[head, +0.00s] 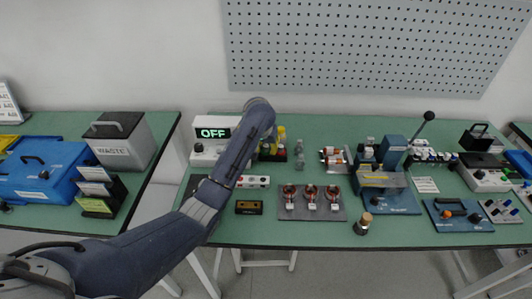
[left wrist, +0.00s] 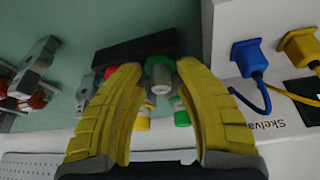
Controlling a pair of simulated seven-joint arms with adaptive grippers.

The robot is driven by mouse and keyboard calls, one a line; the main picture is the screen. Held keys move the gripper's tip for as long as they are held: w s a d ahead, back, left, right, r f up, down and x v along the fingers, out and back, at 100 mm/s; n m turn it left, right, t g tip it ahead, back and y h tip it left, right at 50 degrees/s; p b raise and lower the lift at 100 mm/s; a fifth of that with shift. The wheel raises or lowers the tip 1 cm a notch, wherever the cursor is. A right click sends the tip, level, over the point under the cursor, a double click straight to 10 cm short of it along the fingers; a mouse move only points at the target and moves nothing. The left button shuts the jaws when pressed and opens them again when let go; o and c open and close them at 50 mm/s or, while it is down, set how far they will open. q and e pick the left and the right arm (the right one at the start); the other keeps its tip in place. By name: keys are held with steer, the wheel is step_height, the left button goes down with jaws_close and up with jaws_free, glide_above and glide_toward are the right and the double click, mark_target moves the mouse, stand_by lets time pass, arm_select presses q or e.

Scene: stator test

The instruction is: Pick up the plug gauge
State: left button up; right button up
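My left gripper (head: 273,146) is over the back of the middle bench, largely hidden behind my own wrist in the head view. In the left wrist view its two yellow fingers (left wrist: 158,70) are apart. A silver cylinder with a green collar (left wrist: 160,74), which looks like the plug gauge, shows between the fingertips. I cannot tell whether the fingers touch it. A dark block (left wrist: 135,48) lies right beside it, with a red-ended piece (left wrist: 110,72) near the left finger. Yellow and green ends show lower down between and behind the fingers. My right gripper is in neither view.
A white tester with an OFF display (head: 213,133) stands left of the gripper. Small clear bottles (head: 299,158) stand to its right. A grey plate with several copper coils (head: 312,203) lies in front. Blue and yellow plugs (left wrist: 248,57) with cables sit beside the gripper in the wrist view.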

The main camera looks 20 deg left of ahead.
arm_select(q)
steer(key=shift+w+f, duration=0.1)
steer(key=shift+f, duration=0.2)
jaws_close()
